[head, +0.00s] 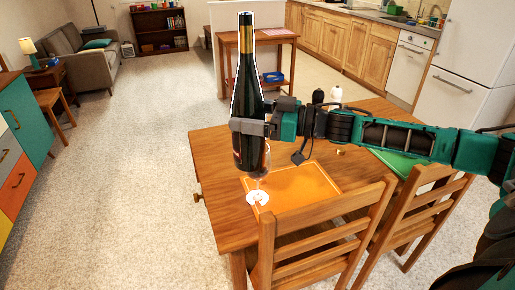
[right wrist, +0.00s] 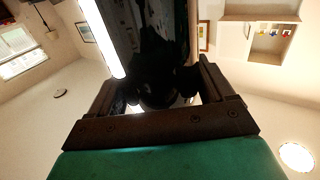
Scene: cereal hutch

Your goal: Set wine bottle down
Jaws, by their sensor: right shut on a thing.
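The dark green wine bottle (head: 249,88) with a gold neck band stands upright in the head view. My right gripper (head: 252,127) comes in from the right and is shut on the lower part of the bottle. The bottle is in front of the wooden table (head: 215,160) in the picture; I cannot tell whether its base touches the tabletop. In the right wrist view the dark bottle (right wrist: 138,30) fills the space between the two fingers (right wrist: 160,95). My left gripper is not in view.
An orange placemat (head: 300,185) lies on the table, with a clear wine glass (head: 258,197) at its left edge, close below the bottle. A green placemat (head: 405,162) lies at the right. Two wooden chairs (head: 330,230) stand at the near side. White and dark shakers (head: 336,94) stand behind my arm.

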